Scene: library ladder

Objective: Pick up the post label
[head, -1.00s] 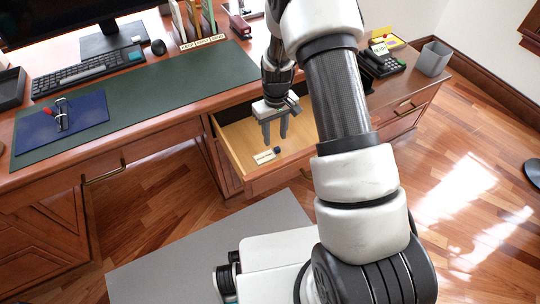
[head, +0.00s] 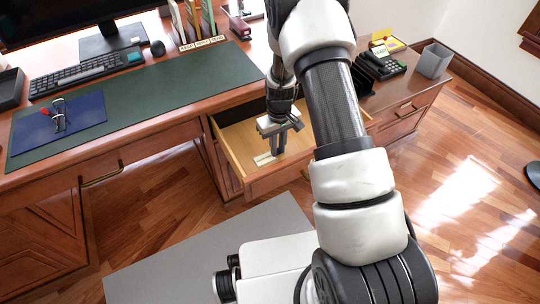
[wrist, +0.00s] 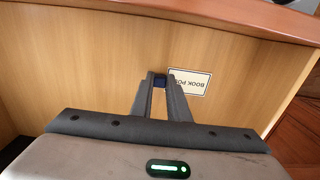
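The post label is a small white card with dark "BOOK PO..." lettering and a dark blue block at one end. It lies on the floor of the open drawer, in the head view (head: 263,160) and the wrist view (wrist: 194,84). My gripper (head: 277,153) reaches down into the drawer at the label's right end. In the wrist view the fingertips (wrist: 159,80) are close together, one on each side of the blue block, and look shut on it. The last letters are hidden behind a finger.
The drawer's front wall (head: 282,173) and left side wall (head: 228,147) stand around the gripper. The desk top with its green mat (head: 150,100) is above, to the left.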

